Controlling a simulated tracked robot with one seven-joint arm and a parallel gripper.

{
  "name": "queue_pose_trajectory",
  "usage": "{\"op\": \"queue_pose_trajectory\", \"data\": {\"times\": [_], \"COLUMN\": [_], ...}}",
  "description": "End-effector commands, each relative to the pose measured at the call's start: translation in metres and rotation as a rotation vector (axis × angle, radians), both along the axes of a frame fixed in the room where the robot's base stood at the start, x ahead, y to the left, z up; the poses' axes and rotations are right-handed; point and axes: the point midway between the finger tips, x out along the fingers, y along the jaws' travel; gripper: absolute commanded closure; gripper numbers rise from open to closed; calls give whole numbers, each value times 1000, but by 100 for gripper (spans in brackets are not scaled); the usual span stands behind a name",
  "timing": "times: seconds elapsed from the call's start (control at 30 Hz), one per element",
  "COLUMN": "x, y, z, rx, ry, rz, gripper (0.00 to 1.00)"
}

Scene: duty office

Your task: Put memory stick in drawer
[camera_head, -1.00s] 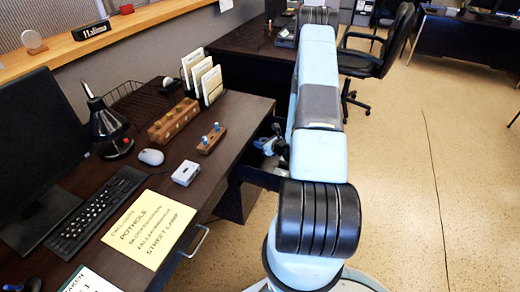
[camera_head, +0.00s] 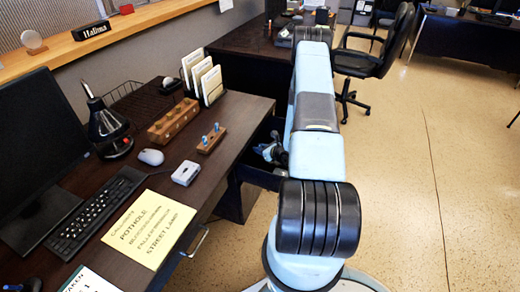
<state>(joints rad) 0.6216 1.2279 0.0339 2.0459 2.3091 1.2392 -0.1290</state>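A drawer (camera_head: 258,178) stands pulled out from the right side of the dark desk (camera_head: 236,112), beyond its near corner. My gripper (camera_head: 268,152) is a small dark shape at the drawer, mostly behind my pale blue arm. Its fingers are too small and covered to show whether they are open or shut, or whether they hold anything. I cannot make out a memory stick in this view. Most of the drawer's inside is hidden by my arm.
An office chair (camera_head: 372,62) stands beyond. The floor at right is clear.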

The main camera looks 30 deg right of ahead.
Motion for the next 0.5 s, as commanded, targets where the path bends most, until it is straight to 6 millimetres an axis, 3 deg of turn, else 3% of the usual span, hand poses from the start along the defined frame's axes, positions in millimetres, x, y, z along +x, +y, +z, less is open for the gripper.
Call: {"op": "queue_pose_trajectory", "data": {"times": [0.27, 0.5], "x": [0, 0], "y": [0, 1], "z": [0, 1], "rx": [0, 0], "ry": [0, 0], "rz": [0, 1], "gripper": [52, 52]}}
